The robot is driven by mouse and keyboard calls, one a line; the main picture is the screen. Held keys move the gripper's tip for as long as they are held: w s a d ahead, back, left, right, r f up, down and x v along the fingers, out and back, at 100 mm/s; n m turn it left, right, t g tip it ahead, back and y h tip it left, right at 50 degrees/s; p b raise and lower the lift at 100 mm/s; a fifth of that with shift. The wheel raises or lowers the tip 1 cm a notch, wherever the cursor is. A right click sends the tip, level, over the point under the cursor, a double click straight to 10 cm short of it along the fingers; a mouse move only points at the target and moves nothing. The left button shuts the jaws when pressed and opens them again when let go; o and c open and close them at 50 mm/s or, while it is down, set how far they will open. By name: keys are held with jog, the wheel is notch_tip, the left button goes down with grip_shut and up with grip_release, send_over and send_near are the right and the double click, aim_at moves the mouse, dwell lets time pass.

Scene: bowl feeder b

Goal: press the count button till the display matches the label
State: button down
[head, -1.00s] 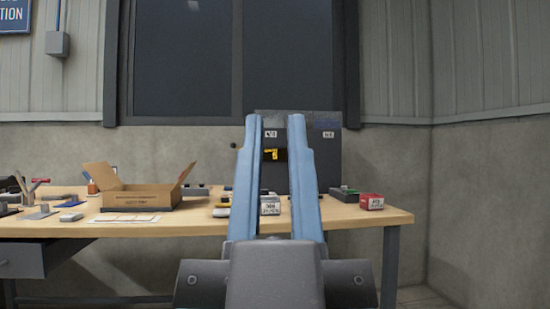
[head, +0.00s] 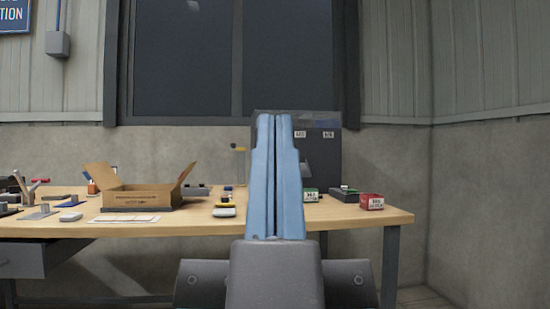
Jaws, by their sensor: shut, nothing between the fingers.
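My gripper (head: 278,118) points up and forward in the middle of the head view. Its two blue fingers are shut together with nothing between them. A dark grey machine housing (head: 325,165) stands on the bench behind the fingers, with two small white labels (head: 300,134) near its top. The fingers hide its left part. I cannot make out a count button or a display, and the label writing is too small to read.
A wooden bench (head: 180,227) runs across the view. An open cardboard box (head: 140,194) stands on it at left.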

dwell(0.7)
notch_tip(320, 180, up, 49)
jog(key=p, duration=4.9)
jog(key=shift+r, duration=0.2)
